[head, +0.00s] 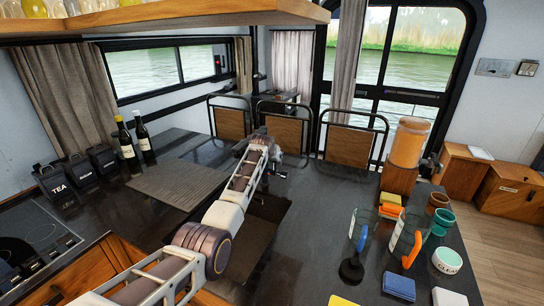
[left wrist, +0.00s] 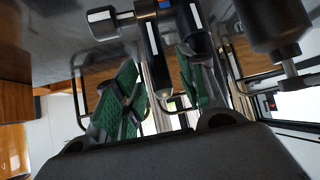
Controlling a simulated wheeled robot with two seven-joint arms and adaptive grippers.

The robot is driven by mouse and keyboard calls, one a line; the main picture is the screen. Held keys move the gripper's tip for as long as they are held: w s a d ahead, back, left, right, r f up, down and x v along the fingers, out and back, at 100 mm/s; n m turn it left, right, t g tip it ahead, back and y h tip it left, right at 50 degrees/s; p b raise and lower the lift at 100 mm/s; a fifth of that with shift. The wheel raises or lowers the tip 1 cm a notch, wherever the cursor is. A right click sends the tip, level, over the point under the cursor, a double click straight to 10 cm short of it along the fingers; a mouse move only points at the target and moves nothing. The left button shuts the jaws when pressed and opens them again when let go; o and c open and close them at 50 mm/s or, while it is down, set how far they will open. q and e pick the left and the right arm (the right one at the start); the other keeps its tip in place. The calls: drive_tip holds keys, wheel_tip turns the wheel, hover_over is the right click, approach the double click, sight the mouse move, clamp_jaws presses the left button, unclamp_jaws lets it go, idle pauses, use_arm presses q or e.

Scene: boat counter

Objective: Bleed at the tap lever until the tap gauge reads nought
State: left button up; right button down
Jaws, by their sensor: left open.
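My left gripper (head: 262,140) is over the middle of the dark counter, at the far end of the outstretched arm. In the left wrist view, its two green-padded fingers (left wrist: 160,80) are apart with nothing gripped between them. I cannot tell which of these is the tap lever. No gauge reading is legible. My right gripper is not in view.
A dark recess (head: 262,208) lies beside my arm. Bottles (head: 143,138) and a TEA canister (head: 55,183) stand left. Chairs (head: 352,145) line the far edge.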

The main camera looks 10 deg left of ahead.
use_arm(q)
drive_tip(key=v, duration=0.5)
drive_tip(key=shift+s+d+r, duration=0.15)
drive_tip(key=shift+s+d, duration=0.05)
idle(0.6)
idle(0.5)
